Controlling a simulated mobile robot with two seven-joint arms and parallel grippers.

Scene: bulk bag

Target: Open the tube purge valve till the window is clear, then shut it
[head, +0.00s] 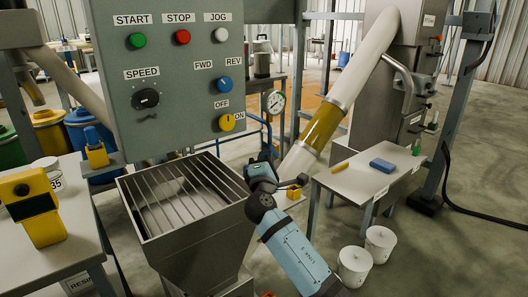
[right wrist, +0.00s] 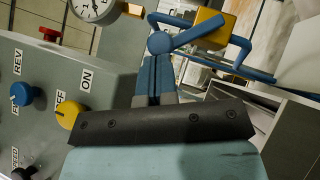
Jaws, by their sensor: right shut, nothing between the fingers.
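My right gripper (head: 265,165) is in front of the tube's lower end, above the hopper's right edge, shut and empty. In the right wrist view its closed fingers (right wrist: 152,80) point at a blue lever (right wrist: 190,32) with a round hub. A yellow block (right wrist: 210,28) lies behind the lever. I cannot tell whether the fingers touch the lever, or whether it is the purge valve's handle. My left gripper is not in view.
The grey control panel (head: 170,85) with buttons and knobs hangs left of my right gripper. The grated hopper (head: 180,205) stands below. A side table (head: 365,185) with a blue block is at right, white buckets (head: 355,265) below it. A yellow device (head: 35,215) stands at left.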

